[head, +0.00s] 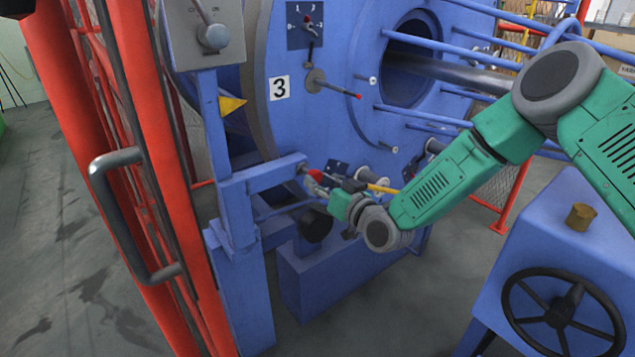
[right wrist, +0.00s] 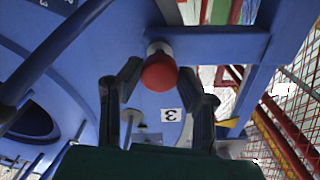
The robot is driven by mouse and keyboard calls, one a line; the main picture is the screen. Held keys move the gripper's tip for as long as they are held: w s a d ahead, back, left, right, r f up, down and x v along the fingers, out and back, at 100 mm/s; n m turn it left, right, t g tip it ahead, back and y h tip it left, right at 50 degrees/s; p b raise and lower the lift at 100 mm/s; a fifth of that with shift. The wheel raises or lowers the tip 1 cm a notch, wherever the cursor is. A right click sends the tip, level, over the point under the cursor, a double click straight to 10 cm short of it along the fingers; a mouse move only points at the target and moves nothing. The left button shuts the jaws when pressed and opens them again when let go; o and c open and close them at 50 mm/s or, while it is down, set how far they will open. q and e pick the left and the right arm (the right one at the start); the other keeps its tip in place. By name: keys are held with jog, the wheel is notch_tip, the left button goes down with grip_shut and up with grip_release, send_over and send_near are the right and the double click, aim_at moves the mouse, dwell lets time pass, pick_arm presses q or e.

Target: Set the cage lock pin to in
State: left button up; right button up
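The cage lock pin shows as a red knob (head: 314,175) at the end of a blue bracket arm (head: 265,175) in the head view. In the right wrist view the red knob (right wrist: 159,74) sits on a grey metal collar against the blue bracket. My right gripper (head: 322,186) is at the knob in the head view and partly hides it. In the right wrist view its two dark fingers (right wrist: 160,70) are spread on either side of the knob, with small gaps showing. My left gripper is not in view.
A blue machine disc marked 3 (head: 279,88) stands behind the bracket, with a red-tipped lever (head: 335,85) above. A red guard door with a grey handle (head: 115,215) stands at left. A blue cabinet with a black handwheel (head: 563,314) is at lower right.

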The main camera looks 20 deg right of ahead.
aim_at(318, 180)
jog(key=shift+d, duration=0.45)
grip_shut()
jog(key=w, duration=0.1)
jog(key=w+a+b, duration=0.1)
jog(key=w+a, duration=0.1)
jog(key=shift+r, duration=0.25)
jog(key=shift+w+d+f, duration=0.1)
jog(key=shift+w+d, duration=0.05)
jog(key=shift+o, duration=2.3)
grip_release()
jog(key=o, duration=0.3)
jog(key=shift+w+f, duration=0.1)
jog(key=shift+f, duration=0.05)
jog(key=shift+o, duration=0.2)
